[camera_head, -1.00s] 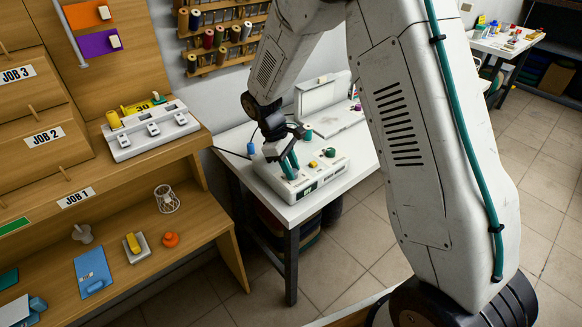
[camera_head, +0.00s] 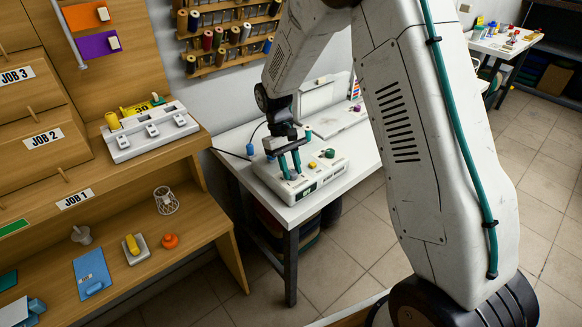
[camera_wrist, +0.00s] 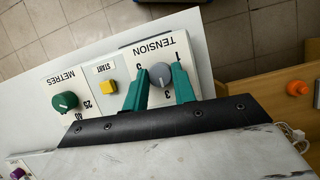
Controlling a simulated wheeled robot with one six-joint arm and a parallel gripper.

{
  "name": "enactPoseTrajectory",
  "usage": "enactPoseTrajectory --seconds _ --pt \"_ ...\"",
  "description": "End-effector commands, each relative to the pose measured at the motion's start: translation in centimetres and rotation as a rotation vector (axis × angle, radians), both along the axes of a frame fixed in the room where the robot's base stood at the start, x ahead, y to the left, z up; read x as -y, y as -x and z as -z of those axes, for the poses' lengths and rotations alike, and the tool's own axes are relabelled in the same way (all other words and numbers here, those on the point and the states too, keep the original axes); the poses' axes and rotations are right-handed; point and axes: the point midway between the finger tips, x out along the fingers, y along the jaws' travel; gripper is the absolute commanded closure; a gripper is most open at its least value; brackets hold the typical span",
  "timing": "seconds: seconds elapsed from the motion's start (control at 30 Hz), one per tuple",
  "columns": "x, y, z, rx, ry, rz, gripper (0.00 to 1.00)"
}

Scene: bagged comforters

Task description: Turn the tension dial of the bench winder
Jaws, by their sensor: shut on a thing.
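The bench winder (camera_head: 318,186) is a white box on the white table. In the wrist view its panel (camera_wrist: 198,52) carries a grey tension dial (camera_wrist: 160,75) with the word TENSION and numbers around it. My gripper (camera_wrist: 161,84) has teal fingers shut on the dial, one on each side of it. In the head view my gripper (camera_head: 290,176) points down onto the winder's top, and the dial is mostly hidden between the fingers. A yellow START button (camera_wrist: 108,88) and a green METRES dial (camera_wrist: 65,101) sit beside it on the panel.
A wooden bench with JOB 1 (camera_head: 75,199) and JOB 2 shelves stands at the left. A white device (camera_head: 150,130) sits on its top. Thread spools (camera_head: 222,40) hang on the wall rack behind. Tiled floor (camera_head: 345,258) is clear in front of the table.

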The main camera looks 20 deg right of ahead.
Motion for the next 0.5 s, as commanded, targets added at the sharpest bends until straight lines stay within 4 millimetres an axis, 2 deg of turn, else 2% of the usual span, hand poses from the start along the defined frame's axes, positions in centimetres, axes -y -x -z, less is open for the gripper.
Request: enactPoseTrajectory --seconds 0.37,0.4,0.43,0.5 --pt "0.04 -0.15 -0.07 0.004 0.0 0.003 0.96" --pt "0.04 -0.16 -0.08 0.004 0.0 0.003 0.62" --pt "0.05 -0.14 -0.08 0.004 0.0 0.003 0.54" --pt "0.03 -0.11 -0.07 0.003 0.0 0.003 0.52"
